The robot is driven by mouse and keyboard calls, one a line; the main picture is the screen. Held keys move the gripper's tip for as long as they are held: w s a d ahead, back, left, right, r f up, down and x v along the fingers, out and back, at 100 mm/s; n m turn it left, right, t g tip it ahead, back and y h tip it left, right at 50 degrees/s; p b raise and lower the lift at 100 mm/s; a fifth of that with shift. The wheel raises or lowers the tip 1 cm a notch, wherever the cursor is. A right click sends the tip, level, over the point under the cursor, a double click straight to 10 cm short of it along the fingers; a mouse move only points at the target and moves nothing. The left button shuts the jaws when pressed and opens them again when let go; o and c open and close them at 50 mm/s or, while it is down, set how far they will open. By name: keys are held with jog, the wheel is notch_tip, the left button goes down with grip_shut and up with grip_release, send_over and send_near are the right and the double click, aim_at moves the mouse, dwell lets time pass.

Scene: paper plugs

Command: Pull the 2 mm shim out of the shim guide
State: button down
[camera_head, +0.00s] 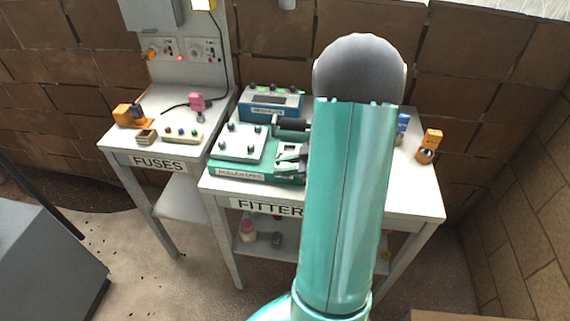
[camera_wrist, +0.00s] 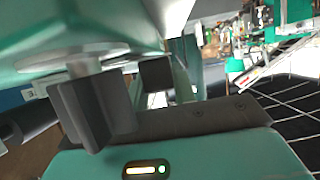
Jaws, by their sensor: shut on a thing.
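My gripper (camera_wrist: 125,88) shows in the wrist view as two dark blocky fingers, close under a large green surface with a round metal part. It is shut on a thin piece, which I take to be the 2 mm shim; the piece is mostly hidden between the fingers. In the head view, a green fixture (camera_head: 257,177) with a pale top plate stands on the FITTER bench. Its right end, beside my arm, holds small green and dark parts. I cannot make out the shim guide clearly or tell how far the shim sits in it.
A blue box with knobs (camera_head: 270,104) stands behind the fixture on the bench (camera_head: 408,192). An orange device (camera_head: 429,146) stands at the bench's right. The FUSES bench (camera_head: 122,149) is at left with small parts. My arm covers the bench's middle.

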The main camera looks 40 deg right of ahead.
jog(key=shift+s+a, duration=0.15)
jog(key=shift+a, duration=0.05)
jog(key=shift+s+a, duration=0.2)
jog(key=shift+a, duration=0.1)
jog(key=shift+s+a, duration=0.4)
jog(key=shift+a, duration=0.1)
jog(key=shift+s+a, duration=0.25)
jog(key=shift+a, duration=0.05)
jog(key=shift+s+a, duration=0.7)
jog(key=shift+a, duration=0.2)
jog(key=shift+s+a, duration=0.9)
jog(key=shift+a, duration=0.25)
